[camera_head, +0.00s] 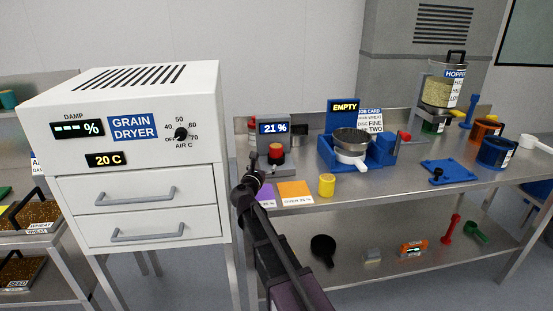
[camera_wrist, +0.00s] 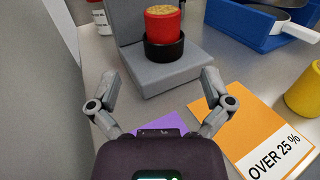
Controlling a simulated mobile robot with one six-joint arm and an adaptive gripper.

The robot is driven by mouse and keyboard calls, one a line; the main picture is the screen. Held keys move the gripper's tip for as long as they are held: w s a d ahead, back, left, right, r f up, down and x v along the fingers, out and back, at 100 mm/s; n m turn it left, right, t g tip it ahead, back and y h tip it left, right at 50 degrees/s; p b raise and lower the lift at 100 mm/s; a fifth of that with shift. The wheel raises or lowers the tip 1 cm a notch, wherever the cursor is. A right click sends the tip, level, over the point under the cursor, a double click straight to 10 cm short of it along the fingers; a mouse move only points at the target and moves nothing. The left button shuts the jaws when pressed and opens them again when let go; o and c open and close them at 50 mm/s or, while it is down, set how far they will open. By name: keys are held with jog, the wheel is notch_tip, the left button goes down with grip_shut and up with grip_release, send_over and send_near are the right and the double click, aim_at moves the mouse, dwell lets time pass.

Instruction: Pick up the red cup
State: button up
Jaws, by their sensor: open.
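The red cup (camera_wrist: 163,24) is upright in a black round holder (camera_wrist: 164,50) on a grey device, and it is filled with grain. In the head view the red cup (camera_head: 276,150) shows just below a display reading 21 %. My gripper (camera_wrist: 158,86) is open and empty, with its two fingers spread wide on either side of the grey device's front edge. The cup is ahead of the fingertips, not between them. In the head view my gripper (camera_head: 252,172) is in front of the device, to the left of the cup.
A purple card and an orange card (camera_head: 295,193) lie on the bench in front of the device, with a yellow cup (camera_head: 326,185) to their right. A blue stand (camera_head: 384,150) with a pan is farther right. The white grain dryer (camera_head: 130,150) stands close on the left.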

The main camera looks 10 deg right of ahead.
aim_at(274, 152)
jog(key=shift+d, duration=0.1)
jog(key=x, duration=0.7)
jog(key=shift+w, duration=0.1)
jog(key=shift+w+d, duration=0.3)
jog(key=shift+w, duration=0.35)
jog(key=shift+x, duration=2.55)
jog(key=shift+d, duration=0.15)
jog(key=c, duration=1.1)
